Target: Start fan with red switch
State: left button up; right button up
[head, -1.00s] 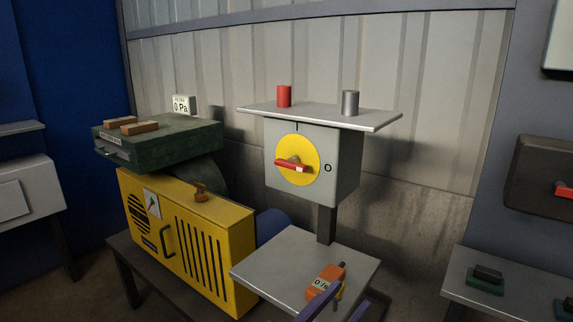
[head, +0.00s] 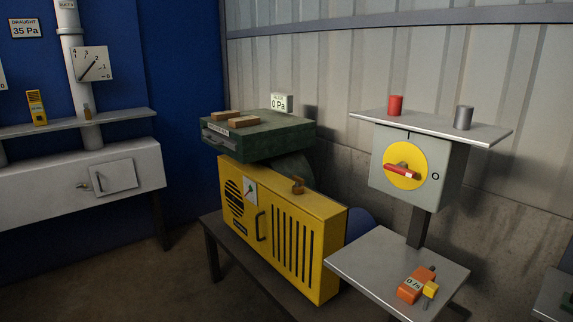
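The red switch (head: 401,171) is a red handle on a yellow round plate (head: 406,180), on the front of a grey box (head: 443,185). The handle lies nearly level, tilted slightly down to the right. An "O" mark is to the right of the plate and a short line is above it. The yellow fan unit (head: 300,232) with black slots stands left of the switch box on a dark bench. Whether its fan turns cannot be told. Neither of my grippers shows in the head view now.
A red cylinder (head: 395,105) and a grey cylinder (head: 463,117) stand on the shelf (head: 425,126) over the switch. An orange meter (head: 415,285) lies on the lower shelf (head: 366,262). A green filter box (head: 259,137) sits above the yellow unit. Open floor shows at left.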

aim_at(402, 167)
jog(key=u, duration=1.05)
jog(key=i, duration=2.65)
jog(key=z, duration=3.05)
